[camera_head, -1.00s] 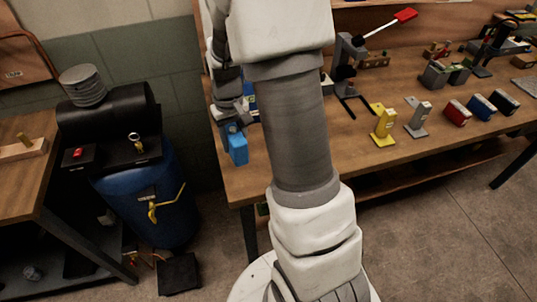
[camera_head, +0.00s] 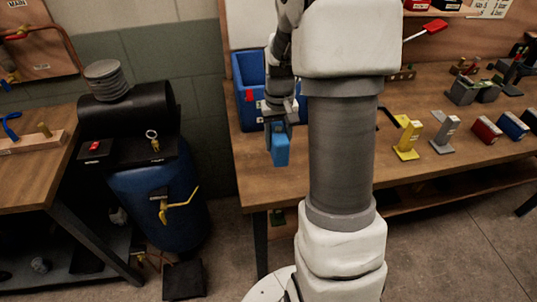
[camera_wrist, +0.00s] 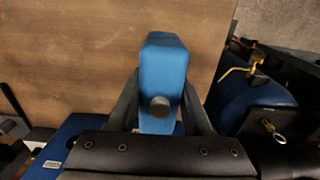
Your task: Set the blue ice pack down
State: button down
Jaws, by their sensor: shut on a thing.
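The blue ice pack (camera_head: 280,149) is held by my gripper (camera_head: 279,128), which points down over the left end of the long wooden workbench (camera_head: 261,180). In the wrist view the ice pack (camera_wrist: 163,70) sits between the two dark fingers of my gripper (camera_wrist: 160,105), with a round grey spot on its face. Wooden bench top (camera_wrist: 70,60) shows behind it. I cannot tell how far the pack's lower end is from the bench top. My arm hides the middle of the bench.
A blue bin (camera_head: 243,72) stands at the bench's back left, close behind my gripper. Yellow (camera_head: 407,140) and grey (camera_head: 445,133) stands and red (camera_head: 486,130) and blue (camera_head: 513,125) blocks are to the right. A blue tank (camera_head: 158,200) stands left of the bench.

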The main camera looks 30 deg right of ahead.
jog(key=shift+w+a+f, duration=0.95)
jog(key=shift+w+a, duration=0.1)
jog(key=shift+a, duration=0.15)
jog(key=shift+f, duration=2)
jog(key=shift+f, duration=0.1)
jog(key=shift+c, duration=1.6)
grip_release()
